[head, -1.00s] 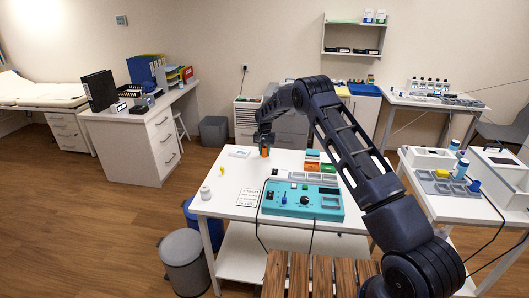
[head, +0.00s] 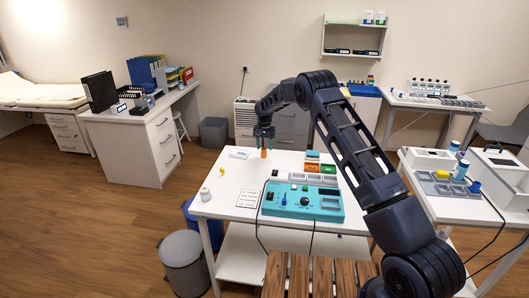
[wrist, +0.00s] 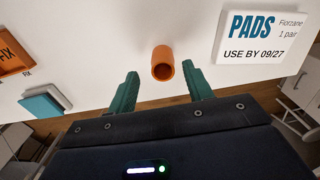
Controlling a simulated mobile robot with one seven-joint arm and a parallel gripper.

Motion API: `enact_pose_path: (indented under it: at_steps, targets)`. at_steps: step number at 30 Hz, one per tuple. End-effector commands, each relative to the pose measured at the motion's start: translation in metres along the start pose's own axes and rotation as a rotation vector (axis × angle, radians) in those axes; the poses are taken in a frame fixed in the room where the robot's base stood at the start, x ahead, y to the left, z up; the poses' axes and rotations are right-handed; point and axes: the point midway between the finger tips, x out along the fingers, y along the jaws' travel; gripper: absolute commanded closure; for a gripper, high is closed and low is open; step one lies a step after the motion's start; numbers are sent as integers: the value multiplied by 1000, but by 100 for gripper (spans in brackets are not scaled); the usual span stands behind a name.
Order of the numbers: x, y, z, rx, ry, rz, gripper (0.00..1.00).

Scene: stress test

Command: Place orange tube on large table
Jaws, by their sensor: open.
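The orange tube (head: 264,154) stands upright on the large white table (head: 228,189), near its far edge. In the wrist view the tube (wrist: 163,62) shows its open end, centred between my fingertips and apart from both. My gripper (head: 264,139) is open and just above the tube in the head view. Its two green fingers show in the wrist view (wrist: 160,72), spread to either side with nothing held.
A white PADS card (wrist: 262,38) lies right of the tube in the wrist view. On the table are a teal control box (head: 302,201), coloured bins (head: 312,167), a small yellow item (head: 222,171) and a white jar (head: 205,194). The table's left middle is mostly clear.

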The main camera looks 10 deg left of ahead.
Motion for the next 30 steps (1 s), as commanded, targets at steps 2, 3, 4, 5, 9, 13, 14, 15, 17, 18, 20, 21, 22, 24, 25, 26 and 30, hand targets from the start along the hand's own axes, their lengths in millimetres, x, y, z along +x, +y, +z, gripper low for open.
enact_pose_path:
  at_steps: [2,3,4,5,9,13,14,15,17,18,20,21,22,24,25,26,30]
  targets:
    - [-18,0,0,0,3,-2,49]
    - [-26,0,0,0,3,-2,49]
    - [-32,0,0,0,2,-2,49]
    - [-37,0,-1,0,2,-2,49]
    - [-58,0,0,0,1,-1,49]
    - [-70,0,0,0,1,0,49]
    - [-72,0,0,0,0,0,49]
    - [-74,0,0,0,0,0,49]
    - [-75,0,0,0,-1,1,49]
    - [-76,0,0,0,-1,1,49]
    - [-76,0,0,0,-1,1,49]
    - [-76,0,0,0,0,1,49]
    - [-77,1,0,0,0,0,49]
    - [-82,4,0,1,2,-1,49]
    - [-86,7,0,2,4,-3,49]
    - [-92,11,0,3,7,-5,49]
    - [-131,40,5,6,23,-16,49]
